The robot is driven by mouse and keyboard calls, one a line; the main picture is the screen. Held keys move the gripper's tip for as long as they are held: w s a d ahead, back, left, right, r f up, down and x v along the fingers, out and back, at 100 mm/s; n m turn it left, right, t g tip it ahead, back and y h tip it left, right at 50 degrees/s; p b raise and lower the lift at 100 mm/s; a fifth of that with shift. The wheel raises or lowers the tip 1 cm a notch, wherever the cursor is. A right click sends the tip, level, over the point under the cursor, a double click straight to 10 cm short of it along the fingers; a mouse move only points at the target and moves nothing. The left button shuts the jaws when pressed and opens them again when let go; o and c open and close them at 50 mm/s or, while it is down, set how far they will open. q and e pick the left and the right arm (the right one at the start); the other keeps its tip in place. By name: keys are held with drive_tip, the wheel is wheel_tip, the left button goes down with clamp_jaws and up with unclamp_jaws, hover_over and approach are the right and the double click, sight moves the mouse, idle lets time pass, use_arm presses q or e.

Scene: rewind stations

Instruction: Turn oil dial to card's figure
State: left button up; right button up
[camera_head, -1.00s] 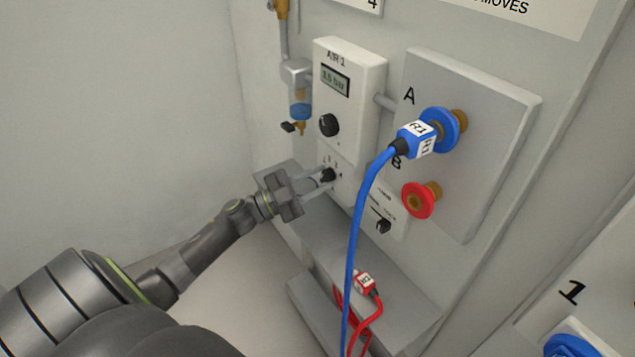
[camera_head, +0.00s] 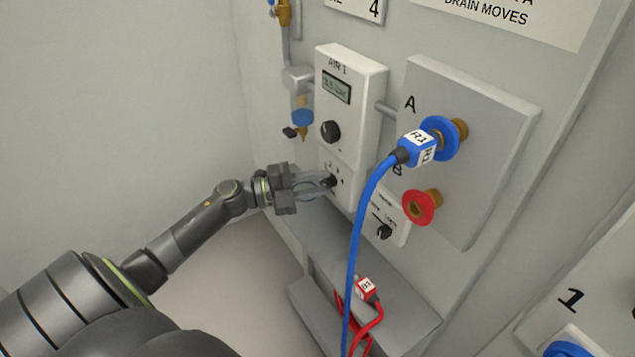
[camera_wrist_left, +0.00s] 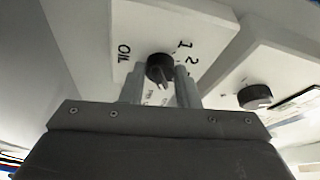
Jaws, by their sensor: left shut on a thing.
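The oil dial is a small black knob (camera_head: 331,182) on a white plate below the AIR 1 box. In the left wrist view the black knob (camera_wrist_left: 160,68) sits on a plate marked OIL, with figures 1 and 2 legible and others hidden or too blurred. My left gripper (camera_head: 326,183) is shut on the oil dial, with one finger on each side of it; the fingers also show in the left wrist view (camera_wrist_left: 160,84). A card (camera_head: 355,8) with a 4 is partly visible at the top. My right gripper is not in view.
The AIR 1 box (camera_head: 349,100) with its black knob (camera_head: 330,131) is just above. A blue hose (camera_head: 358,220) hangs from port A, right of the gripper. A red port B (camera_head: 419,207) and a lever plate (camera_head: 385,223) lie to the right. A grey ledge (camera_head: 370,270) is below.

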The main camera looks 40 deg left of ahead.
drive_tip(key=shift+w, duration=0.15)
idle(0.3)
use_arm(q)
drive_tip(key=o, duration=1)
drive_tip(key=shift+c, duration=0.2)
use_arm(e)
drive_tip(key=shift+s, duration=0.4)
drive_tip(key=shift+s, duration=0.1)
use_arm(q)
drive_tip(key=shift+s+a, duration=0.1)
drive_tip(key=r+v, duration=0.1)
drive_tip(key=v, duration=1.6)
drive_tip(key=shift+f+b, duration=0.4)
drive_tip(key=shift+f, duration=0.05)
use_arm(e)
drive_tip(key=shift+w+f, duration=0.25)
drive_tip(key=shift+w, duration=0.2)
use_arm(q)
drive_tip(key=shift+s, duration=0.1)
